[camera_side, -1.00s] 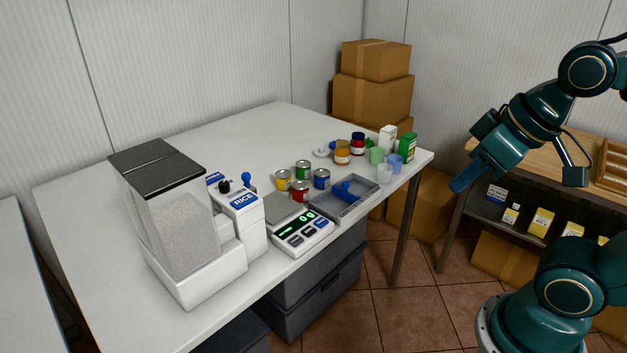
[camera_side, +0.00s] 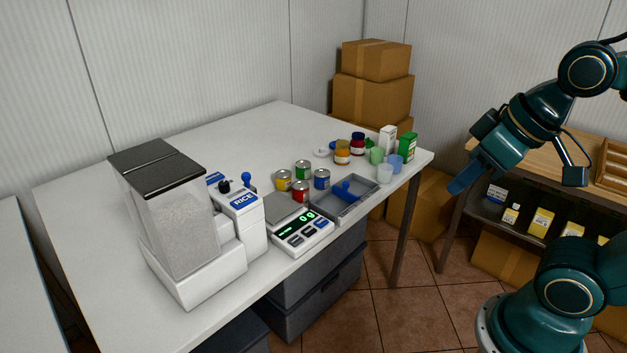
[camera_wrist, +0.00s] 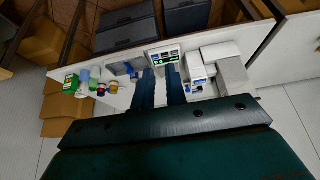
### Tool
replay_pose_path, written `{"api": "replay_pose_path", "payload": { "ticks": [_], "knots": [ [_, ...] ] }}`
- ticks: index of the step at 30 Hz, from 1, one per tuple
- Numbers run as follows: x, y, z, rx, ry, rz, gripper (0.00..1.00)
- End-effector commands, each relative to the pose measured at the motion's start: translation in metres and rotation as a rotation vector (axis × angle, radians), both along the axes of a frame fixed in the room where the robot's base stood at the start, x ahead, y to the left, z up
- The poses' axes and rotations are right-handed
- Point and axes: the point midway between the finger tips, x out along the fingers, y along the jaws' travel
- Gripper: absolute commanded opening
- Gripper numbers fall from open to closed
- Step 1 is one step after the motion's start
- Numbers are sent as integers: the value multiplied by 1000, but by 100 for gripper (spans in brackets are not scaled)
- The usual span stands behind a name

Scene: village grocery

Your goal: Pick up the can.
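Several small cans stand upright together on the white table: a yellow can (camera_side: 283,181), a green can (camera_side: 303,170), a red can (camera_side: 301,191) and a blue can (camera_side: 322,179). My gripper (camera_side: 459,184) is off the table's right end, well apart from the cans, with its fingers slanting down to the left. The cans cannot be made out clearly in the wrist view.
A grey tray (camera_side: 368,202) and a scale (camera_side: 304,236) lie in front of the cans. The rice dispenser (camera_side: 180,235) stands left. Jars (camera_side: 342,152), cups (camera_side: 385,173) and a green box (camera_side: 408,146) stand at the right end. The table's back left is clear.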

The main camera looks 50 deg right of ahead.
Motion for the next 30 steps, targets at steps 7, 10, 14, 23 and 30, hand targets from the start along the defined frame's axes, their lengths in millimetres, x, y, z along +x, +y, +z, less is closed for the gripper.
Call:
{"api": "replay_pose_path", "payload": {
  "ticks": [7,10,14,23,30],
  "knots": [
    [0,0,0,0,0,0,63],
    [0,0,0,0,0,0,74],
    [0,0,0,0,0,0,74],
    [9,-1,6,0,3,-4,74],
    [45,-4,25,1,12,-19,74]
  ]
}}
